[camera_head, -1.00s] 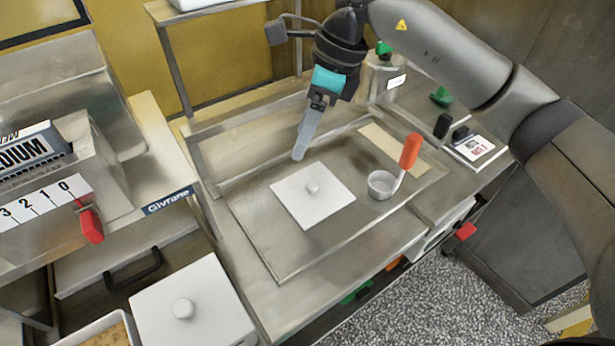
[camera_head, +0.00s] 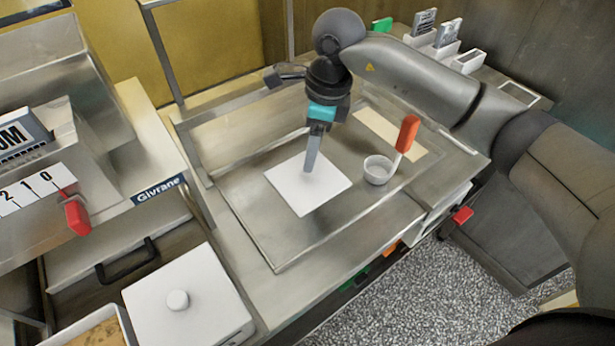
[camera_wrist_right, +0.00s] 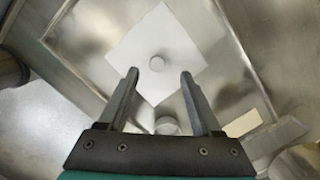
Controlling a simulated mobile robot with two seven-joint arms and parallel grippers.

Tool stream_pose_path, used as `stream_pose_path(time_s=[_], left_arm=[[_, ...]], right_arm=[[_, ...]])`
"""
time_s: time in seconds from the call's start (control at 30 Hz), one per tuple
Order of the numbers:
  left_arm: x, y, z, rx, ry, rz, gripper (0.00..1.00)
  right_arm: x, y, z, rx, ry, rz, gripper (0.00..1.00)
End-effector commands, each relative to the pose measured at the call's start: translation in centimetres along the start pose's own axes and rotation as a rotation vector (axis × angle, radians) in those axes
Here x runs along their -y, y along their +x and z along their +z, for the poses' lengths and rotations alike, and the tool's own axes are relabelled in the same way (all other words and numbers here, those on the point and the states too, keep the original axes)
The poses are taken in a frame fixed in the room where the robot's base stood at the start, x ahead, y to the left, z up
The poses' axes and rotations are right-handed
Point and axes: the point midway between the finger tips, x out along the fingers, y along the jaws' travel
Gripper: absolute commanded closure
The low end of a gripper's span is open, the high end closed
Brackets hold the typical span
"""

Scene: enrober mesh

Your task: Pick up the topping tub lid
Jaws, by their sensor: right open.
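The lid (camera_head: 285,185) is a flat white square with a small round knob, lying on the steel tray (camera_head: 240,215). It also shows in the right wrist view (camera_wrist_right: 135,50), with its knob (camera_wrist_right: 157,63) facing the camera. My right gripper (camera_head: 309,168) points down over the middle of the lid, and its fingers hide the knob in the head view. In the wrist view the open, empty fingers (camera_wrist_right: 159,75) stand apart, the knob appearing between and just beyond their tips. Whether they touch the lid cannot be told. My left gripper is not in view.
A small cup (camera_head: 378,172) with an upright orange handle stands right of the lid. A white box with a knobbed lid (camera_head: 205,285) and an open tub of brown topping (camera_head: 118,318) are at lower left. A machine with a red lever (camera_head: 76,215) stands left.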

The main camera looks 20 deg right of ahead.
Motion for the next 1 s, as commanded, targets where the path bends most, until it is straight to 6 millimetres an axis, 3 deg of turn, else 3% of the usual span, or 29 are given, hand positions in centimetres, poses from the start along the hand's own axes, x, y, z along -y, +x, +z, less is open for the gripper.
stream_pose_path(time_s=[0.3,0.53,1.0], left_arm=[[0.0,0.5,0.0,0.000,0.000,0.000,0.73],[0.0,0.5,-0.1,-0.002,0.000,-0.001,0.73],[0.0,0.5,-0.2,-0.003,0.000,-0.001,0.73]], right_arm=[[-0.5,4.5,-0.1,-0.001,0.000,0.004,0.34],[-0.4,4.6,-0.1,0.000,0.000,0.001,0.34],[-0.4,4.5,-0.1,0.000,0.000,0.001,0.87]])
